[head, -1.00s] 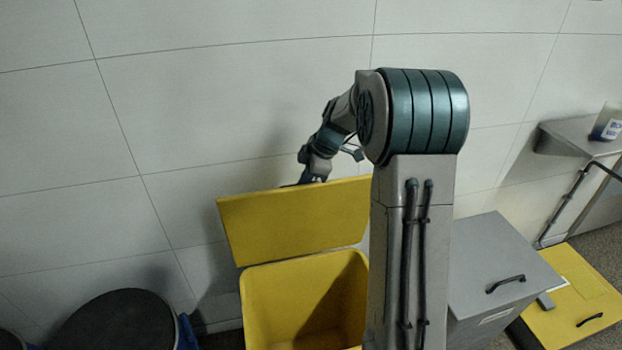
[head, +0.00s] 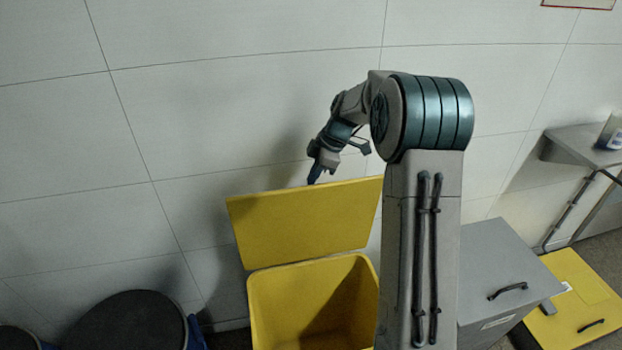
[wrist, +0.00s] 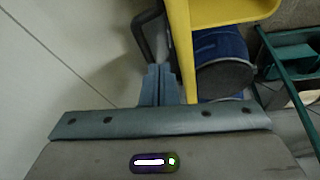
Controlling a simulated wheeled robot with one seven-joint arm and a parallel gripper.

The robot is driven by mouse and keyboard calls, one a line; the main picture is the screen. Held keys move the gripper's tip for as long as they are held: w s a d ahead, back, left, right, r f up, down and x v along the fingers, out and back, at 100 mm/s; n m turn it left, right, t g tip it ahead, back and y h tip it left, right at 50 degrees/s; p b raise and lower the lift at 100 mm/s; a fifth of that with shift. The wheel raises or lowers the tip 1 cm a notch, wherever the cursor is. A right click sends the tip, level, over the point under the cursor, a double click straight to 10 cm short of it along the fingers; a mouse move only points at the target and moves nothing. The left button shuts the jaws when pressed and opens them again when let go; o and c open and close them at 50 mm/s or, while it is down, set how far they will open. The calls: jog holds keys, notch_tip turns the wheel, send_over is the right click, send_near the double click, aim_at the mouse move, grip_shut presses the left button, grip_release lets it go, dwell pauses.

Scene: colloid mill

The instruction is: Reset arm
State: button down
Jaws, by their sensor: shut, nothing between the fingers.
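My gripper (head: 315,175) is just above the top edge of the raised yellow lid (head: 305,223) in the head view. In the wrist view my gripper (wrist: 158,70) has its two fingers together, with nothing between them. A dark handle (wrist: 145,38) lies just beyond the fingertips there. Part of a yellow surface (wrist: 225,13) shows at the top of the wrist view. The lid stands open behind a yellow bin (head: 275,310), whose inside looks empty where it shows. My arm's column hides the bin's right side.
A pale tiled wall (head: 230,120) is close behind my arm. Dark-topped drums (head: 125,325) stand at the lower left. A grey box with a handle (head: 500,265), a yellow lid (head: 575,300) and a wall shelf (head: 575,150) are at the right.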

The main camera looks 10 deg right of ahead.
jog(key=w+p+v, duration=0.1)
jog(key=p+v, duration=0.2)
jog(key=v, duration=0.4)
jog(key=s+a+r+m+h, duration=0.1)
jog(key=s+a+r+m, duration=0.2)
jog(key=s, duration=0.5)
jog(key=s+a+r+m+h, duration=0.1)
jog(key=s+r+m+h, duration=0.2)
jog(key=s, duration=0.5)
jog(key=s+f+m+t, duration=0.1)
jog(key=s+f+m, duration=0.1)
jog(key=s+m, duration=0.8)
jog(key=s, duration=0.7)
jog(key=shift+t, duration=0.4)
jog(key=shift+s+d+f, duration=0.1)
jog(key=shift+s, duration=0.1)
